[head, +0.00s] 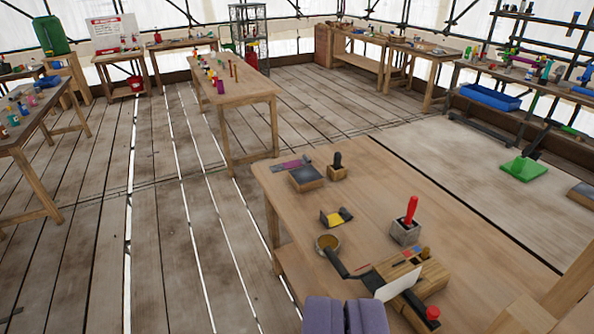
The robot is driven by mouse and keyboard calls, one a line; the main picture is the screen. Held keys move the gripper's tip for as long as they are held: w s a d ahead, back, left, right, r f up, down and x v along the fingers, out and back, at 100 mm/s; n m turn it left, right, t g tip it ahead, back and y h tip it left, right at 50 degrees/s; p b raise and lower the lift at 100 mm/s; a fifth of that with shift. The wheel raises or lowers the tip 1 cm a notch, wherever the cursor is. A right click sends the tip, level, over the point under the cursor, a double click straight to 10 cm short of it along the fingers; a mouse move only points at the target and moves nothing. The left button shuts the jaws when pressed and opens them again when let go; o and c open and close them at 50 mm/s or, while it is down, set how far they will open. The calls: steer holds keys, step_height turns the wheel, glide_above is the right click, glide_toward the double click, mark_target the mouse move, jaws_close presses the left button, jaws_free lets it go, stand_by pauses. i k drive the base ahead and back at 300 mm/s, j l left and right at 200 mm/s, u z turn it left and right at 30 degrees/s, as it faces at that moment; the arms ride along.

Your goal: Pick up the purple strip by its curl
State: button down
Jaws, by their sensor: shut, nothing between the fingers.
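The purple strip (288,164) is small in the head view, at the far left corner of the near wooden table (400,190). It lies at the back of a dark-topped wooden block (305,178); its curl is too small to make out. My gripper (345,302) shows at the bottom edge as two grey-violet fingers side by side, shut and empty. It is well short of the strip, at the near side of the picture, and its lower part is cut off by the frame.
On the near table stand a black-handled tool (337,165), a yellow and black piece (337,217), a red-handled tool in a grey block (408,221), a brass cup (328,243) and a wooden block with a white card (398,283).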

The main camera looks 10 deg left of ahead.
mark_target(298, 162)
steer(key=i+j, duration=0.45)
steer(key=i, duration=0.15)
steer(key=i+j, duration=0.45)
steer(key=i+j+z, duration=0.15)
steer(key=i, duration=0.3)
steer(key=i+j+z, duration=0.15)
steer(key=i+j, duration=0.25)
steer(key=i+j+z, duration=0.15)
steer(key=i+j, duration=0.2)
steer(key=i+j+z, duration=0.1)
steer(key=i+j, duration=0.3)
steer(key=i+j+z, duration=0.15)
steer(key=i+j, duration=0.25)
steer(key=i+j+z, duration=0.15)
steer(key=i+j, duration=0.2)
steer(key=i+j+z, duration=0.15)
steer(key=i+j, duration=0.15)
steer(key=j, duration=0.3)
steer(key=i+j+z, duration=0.15)
steer(key=j, duration=0.4)
steer(key=i, duration=0.1)
